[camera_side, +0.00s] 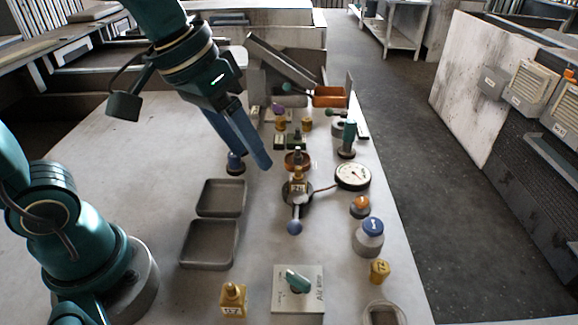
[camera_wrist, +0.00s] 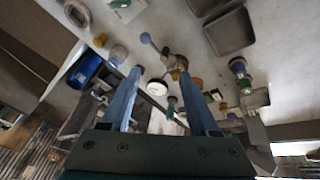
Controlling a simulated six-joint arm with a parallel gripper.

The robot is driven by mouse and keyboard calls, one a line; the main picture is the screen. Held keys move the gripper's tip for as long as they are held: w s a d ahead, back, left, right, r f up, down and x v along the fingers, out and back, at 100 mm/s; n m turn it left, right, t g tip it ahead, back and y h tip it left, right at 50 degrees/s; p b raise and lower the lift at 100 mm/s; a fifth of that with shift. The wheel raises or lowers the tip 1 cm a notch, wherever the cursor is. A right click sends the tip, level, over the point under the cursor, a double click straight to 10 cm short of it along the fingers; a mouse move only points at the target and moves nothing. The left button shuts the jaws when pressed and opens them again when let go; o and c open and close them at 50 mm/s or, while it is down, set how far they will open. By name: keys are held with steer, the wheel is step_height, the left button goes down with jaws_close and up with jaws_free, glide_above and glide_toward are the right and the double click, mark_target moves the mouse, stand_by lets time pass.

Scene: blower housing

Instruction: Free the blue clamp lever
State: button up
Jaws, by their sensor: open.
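The clamp lever with a blue ball knob (camera_side: 294,227) reaches toward the front from a dark round base with a brass block (camera_side: 298,186) on it, near the middle of the table. In the wrist view its blue knob (camera_wrist: 145,38) shows beyond the fingertips, with the lever running to the brass part. My gripper (camera_side: 254,157) has two long blue fingers, apart and empty, pointing down above the table, behind and left of the lever. The fingers (camera_wrist: 158,66) also show spread in the wrist view. Nothing hides the knob.
Two grey trays (camera_side: 210,241) lie left of the lever. A dial gauge (camera_side: 352,176), a blue-capped cylinder (camera_side: 368,240) and brass pieces stand to its right. A metal plate with a green handle (camera_side: 298,285) lies in front. A chute with an orange bin (camera_side: 329,97) stands behind.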

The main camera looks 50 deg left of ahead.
steer(key=w+d+f+g, duration=0.2)
steer(key=w+d+f, duration=0.1)
steer(key=w+f, duration=0.1)
steer(key=g, duration=0.2)
glide_above(295, 221)
steer(key=a, duration=0.1)
steer(key=shift+h, duration=0.3)
step_height(295, 221, down, 5)
steer(key=shift+s+r, duration=0.1)
steer(key=shift+r, duration=0.05)
steer(key=shift+d+f, duration=0.25)
steer(key=shift+f, duration=1)
steer(key=shift+d+f, duration=0.2)
steer(key=shift+f, duration=1)
jaws_close()
steer(key=shift+r, duration=0.1)
